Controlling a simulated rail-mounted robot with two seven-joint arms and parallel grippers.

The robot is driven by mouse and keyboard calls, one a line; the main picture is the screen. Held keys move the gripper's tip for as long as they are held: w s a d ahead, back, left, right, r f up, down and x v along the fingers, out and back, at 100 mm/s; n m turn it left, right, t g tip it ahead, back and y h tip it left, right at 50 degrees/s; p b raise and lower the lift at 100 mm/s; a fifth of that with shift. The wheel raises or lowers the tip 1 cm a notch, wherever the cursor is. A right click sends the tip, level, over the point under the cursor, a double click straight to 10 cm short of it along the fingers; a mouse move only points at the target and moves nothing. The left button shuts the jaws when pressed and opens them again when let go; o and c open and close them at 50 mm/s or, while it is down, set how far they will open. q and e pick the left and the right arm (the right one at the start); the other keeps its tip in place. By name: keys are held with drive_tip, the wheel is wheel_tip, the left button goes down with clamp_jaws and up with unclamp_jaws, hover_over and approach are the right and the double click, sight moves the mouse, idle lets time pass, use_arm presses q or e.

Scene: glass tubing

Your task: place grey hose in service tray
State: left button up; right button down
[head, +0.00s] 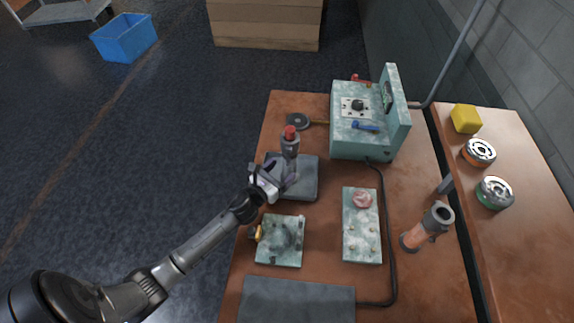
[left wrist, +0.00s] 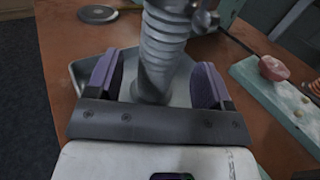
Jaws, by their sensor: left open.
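The grey ribbed hose (head: 290,150) stands roughly upright at the grey tray (head: 308,188), with a red end on top in the head view. In the left wrist view the hose (left wrist: 163,50) rises between my fingers, and the tray (left wrist: 85,72) shows behind and below them. My left gripper (head: 280,174) is open over the tray. Its purple fingers (left wrist: 155,82) are on either side of the hose's lower part, with gaps visible on both sides. The hose's foot is partly hidden by the gripper, so I cannot tell exactly how it rests. My right gripper is not in view.
A teal machine (head: 360,135) stands behind to the right. A flat dark slab (head: 297,300) lies at the front. A side bench (head: 520,150) adjoins on the right.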

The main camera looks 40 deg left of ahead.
use_arm(q)
drive_tip(key=s, duration=0.7)
drive_tip(key=shift+s+f, duration=0.1)
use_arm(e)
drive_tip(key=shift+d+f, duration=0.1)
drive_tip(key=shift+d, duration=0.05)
use_arm(q)
drive_tip(key=shift+s, duration=0.7)
